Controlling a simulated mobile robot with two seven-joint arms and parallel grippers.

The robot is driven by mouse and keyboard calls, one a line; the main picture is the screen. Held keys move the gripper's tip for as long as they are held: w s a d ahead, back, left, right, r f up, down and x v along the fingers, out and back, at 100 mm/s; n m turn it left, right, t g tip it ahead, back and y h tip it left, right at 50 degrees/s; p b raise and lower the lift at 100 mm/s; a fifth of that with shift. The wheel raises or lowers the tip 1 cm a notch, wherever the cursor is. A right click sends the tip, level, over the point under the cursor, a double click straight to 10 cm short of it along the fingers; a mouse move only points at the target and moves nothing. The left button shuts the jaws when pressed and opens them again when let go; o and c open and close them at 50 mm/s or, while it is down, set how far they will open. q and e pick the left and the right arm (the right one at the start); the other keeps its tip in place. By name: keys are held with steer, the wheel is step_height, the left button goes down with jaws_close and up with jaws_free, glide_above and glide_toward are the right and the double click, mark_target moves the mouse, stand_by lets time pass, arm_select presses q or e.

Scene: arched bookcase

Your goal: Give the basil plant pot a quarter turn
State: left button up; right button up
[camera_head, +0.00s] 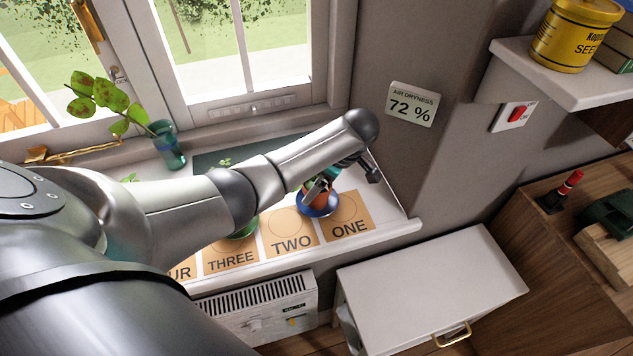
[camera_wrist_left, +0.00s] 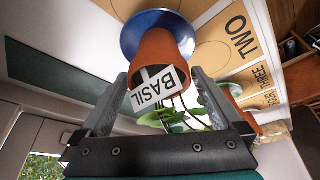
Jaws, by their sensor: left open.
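The basil pot (camera_head: 323,197) is terracotta and stands on a blue saucer (camera_head: 317,209) on the windowsill, behind cards TWO and ONE. My left arm hides part of it from the head. In the left wrist view the pot (camera_wrist_left: 157,52) has a white tag reading BASIL (camera_wrist_left: 160,88) and green leaves; its blue saucer (camera_wrist_left: 135,38) shows beyond it. My left gripper (camera_wrist_left: 160,76) is open, one finger on each side of the pot and plant. Whether either finger touches the pot is unclear. My right gripper is not in view.
Cards THREE (camera_head: 231,260), TWO (camera_head: 290,243) and ONE (camera_head: 350,226) lie along the sill's front. A glass (camera_head: 167,150) with a leafy cutting stands by the window. The wall juts out right of the pot. A white cabinet (camera_head: 432,285) stands below, its top clear.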

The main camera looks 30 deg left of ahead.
arm_select(q)
steer(key=p+v, duration=0.5)
steer(key=v, duration=0.9)
steer(key=shift+r+p, duration=0.3)
